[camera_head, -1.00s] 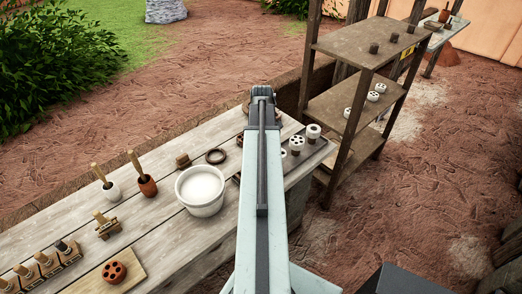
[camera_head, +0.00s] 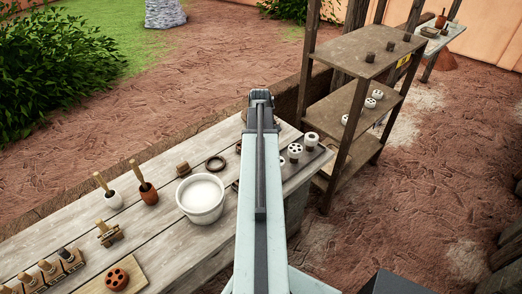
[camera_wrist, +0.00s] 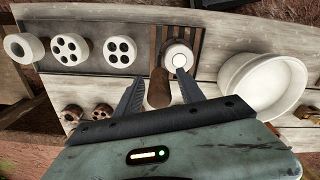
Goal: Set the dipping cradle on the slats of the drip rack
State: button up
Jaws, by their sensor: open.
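What appears to be the dipping cradle (camera_wrist: 158,90), with a brown wooden handle, stands over the slats in the wrist view. A white round piece (camera_wrist: 178,54) with a bright centre is beside the handle; I cannot tell whether they are joined. My gripper (camera_wrist: 161,74) is open, its fingers on either side of the handle and the white piece's near edge. In the head view my arm hides this spot.
A white bowl of pale liquid (camera_head: 201,194) stands left of the rack. A wooden shelf unit (camera_head: 352,104) stands beyond the rack.

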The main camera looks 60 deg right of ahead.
notch_tip(320, 180, up, 9)
jog(key=p, duration=0.7)
jog(key=shift+r+p, duration=0.2)
jog(key=shift+p, duration=0.2)
jog(key=shift+f, duration=0.1)
jog(key=w+a, duration=0.9)
jog(key=a, duration=0.3)
jog(key=w+a, duration=0.9)
jog(key=a, duration=0.3)
jog(key=w+a, duration=0.2)
jog(key=a, duration=1.2)
jog(key=w+a, duration=0.2)
jog(key=a, duration=1.3)
jog(key=shift+a, duration=0.25)
